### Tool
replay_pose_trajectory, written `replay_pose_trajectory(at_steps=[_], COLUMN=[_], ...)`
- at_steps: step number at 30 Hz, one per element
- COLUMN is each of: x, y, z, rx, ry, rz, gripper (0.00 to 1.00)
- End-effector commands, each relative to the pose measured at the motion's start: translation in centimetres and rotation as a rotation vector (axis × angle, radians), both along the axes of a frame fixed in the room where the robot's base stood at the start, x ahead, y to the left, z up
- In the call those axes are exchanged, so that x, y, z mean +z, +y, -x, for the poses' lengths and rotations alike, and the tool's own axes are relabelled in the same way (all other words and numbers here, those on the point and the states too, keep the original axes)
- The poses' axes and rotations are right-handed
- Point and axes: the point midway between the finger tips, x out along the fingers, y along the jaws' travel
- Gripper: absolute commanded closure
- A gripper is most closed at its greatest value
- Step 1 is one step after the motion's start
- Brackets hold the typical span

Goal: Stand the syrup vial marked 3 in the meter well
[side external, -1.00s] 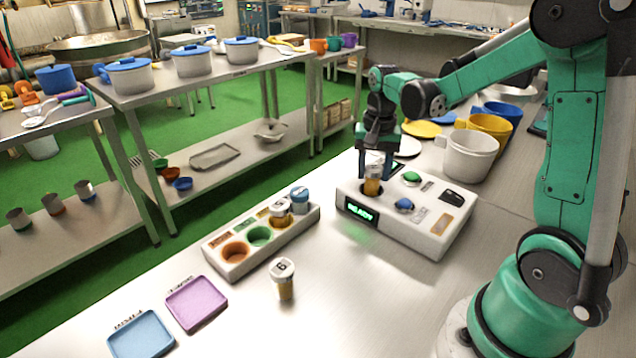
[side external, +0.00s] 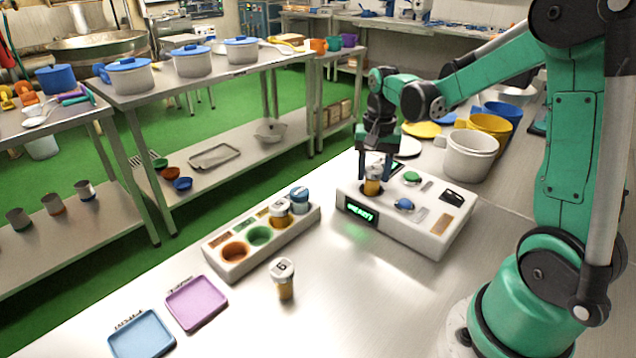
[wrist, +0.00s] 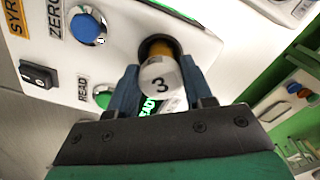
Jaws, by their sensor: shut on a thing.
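The syrup vial marked 3 (wrist: 160,80) has a white cap with a black 3 and an amber body. My gripper (wrist: 162,85) is shut on it, one blue finger on each side of the cap. In the side external view the vial (side external: 372,186) is upright at the meter's well, its lower end inside the dark opening; how deep it sits is hidden. The meter (side external: 440,225) is a white box with a lit green display, a green button and a blue button. My gripper (side external: 375,172) is right above the well.
A vial marked 6 (side external: 284,280) stands on the bench. A rack (side external: 225,268) holds two vials, with its orange and green wells empty. A purple tray (side external: 197,303) and a blue tray (side external: 142,335) lie front left. White, yellow and blue pots stand behind the meter.

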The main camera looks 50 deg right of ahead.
Motion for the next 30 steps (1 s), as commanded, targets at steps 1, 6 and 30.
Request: replay_pose_trajectory(at_steps=[1, 6, 30], x=[-0.12, -0.46, -0.22], y=[0.00, -0.02, -0.03], z=[0.00, -0.03, -0.05], rx=[0.000, 0.000, 0.000], ry=[0.000, 0.000, 0.000], rz=[0.000, 0.000, 0.000], gripper=[1.00, 1.00, 0.41])
